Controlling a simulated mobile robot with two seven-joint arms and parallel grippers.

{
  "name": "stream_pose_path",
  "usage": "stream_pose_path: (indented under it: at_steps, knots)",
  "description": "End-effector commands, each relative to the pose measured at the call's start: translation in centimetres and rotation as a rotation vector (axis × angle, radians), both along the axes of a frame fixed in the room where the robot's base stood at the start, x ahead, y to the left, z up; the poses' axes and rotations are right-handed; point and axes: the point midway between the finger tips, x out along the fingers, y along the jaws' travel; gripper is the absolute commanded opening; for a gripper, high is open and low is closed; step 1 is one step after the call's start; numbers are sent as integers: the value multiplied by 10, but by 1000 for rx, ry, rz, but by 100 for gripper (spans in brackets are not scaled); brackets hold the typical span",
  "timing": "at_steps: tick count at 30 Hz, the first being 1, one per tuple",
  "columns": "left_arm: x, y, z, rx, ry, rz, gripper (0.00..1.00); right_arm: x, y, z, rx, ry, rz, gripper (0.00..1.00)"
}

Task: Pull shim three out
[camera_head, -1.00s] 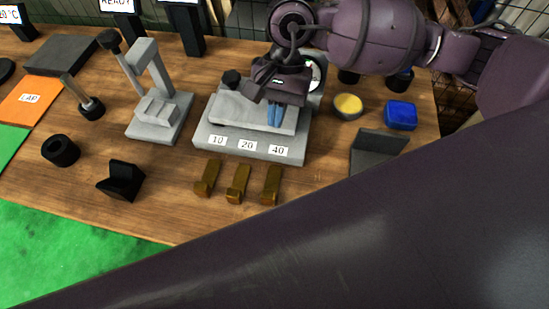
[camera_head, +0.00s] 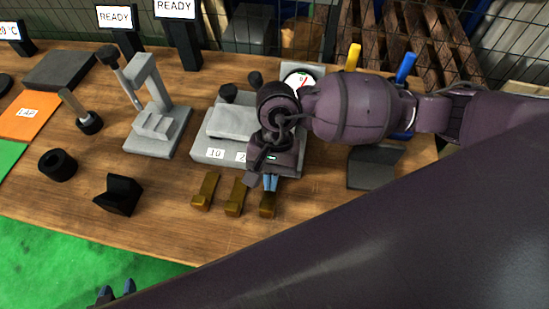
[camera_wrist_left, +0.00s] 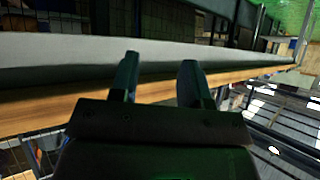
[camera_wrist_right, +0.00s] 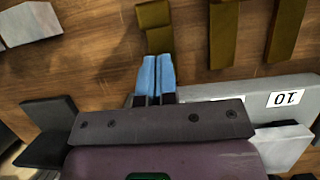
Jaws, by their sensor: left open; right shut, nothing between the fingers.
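Three brass shims lie in a row on the wooden table in the head view: the left one (camera_head: 205,190), the middle one (camera_head: 235,197) and the rightmost (camera_head: 267,206). No number shows on them; the rightmost is third from the left. My right gripper (camera_head: 270,183) is shut and empty, its blue fingertips at the back end of the rightmost shim. In the right wrist view the fingertips (camera_wrist_right: 157,58) overlap the near end of that shim (camera_wrist_right: 155,22); I cannot tell whether they touch. My left gripper (camera_head: 117,291) is open at the bottom left, away from the shims.
The grey block (camera_head: 200,154) with number labels stands behind the shims, partly hidden by my right arm. A grey angled plate (camera_head: 372,168) is to the right. A black V-block (camera_head: 120,194) and black ring (camera_head: 57,165) are to the left. Table in front of the shims is clear.

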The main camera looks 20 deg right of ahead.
Motion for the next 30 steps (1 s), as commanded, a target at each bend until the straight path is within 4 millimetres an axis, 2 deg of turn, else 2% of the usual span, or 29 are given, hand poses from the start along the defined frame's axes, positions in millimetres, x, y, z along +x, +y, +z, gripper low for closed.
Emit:
stream_pose_path:
  at_steps: [6,14,20,26,30]
  knots:
    - [-3,0,1,-2,2,4,43,-14,9,1,-1,-1,0,0]
    - [-14,2,-9,0,30,10,43,-16,11,1,-1,-1,-1,0]
    - [-12,2,-7,-1,24,10,43,-18,12,1,-1,-1,0,0]
    - [-8,1,-3,-1,15,7,43,-36,24,1,1,0,2,0]
    - [-7,1,-2,-1,13,6,43,-39,26,0,0,2,0,0]
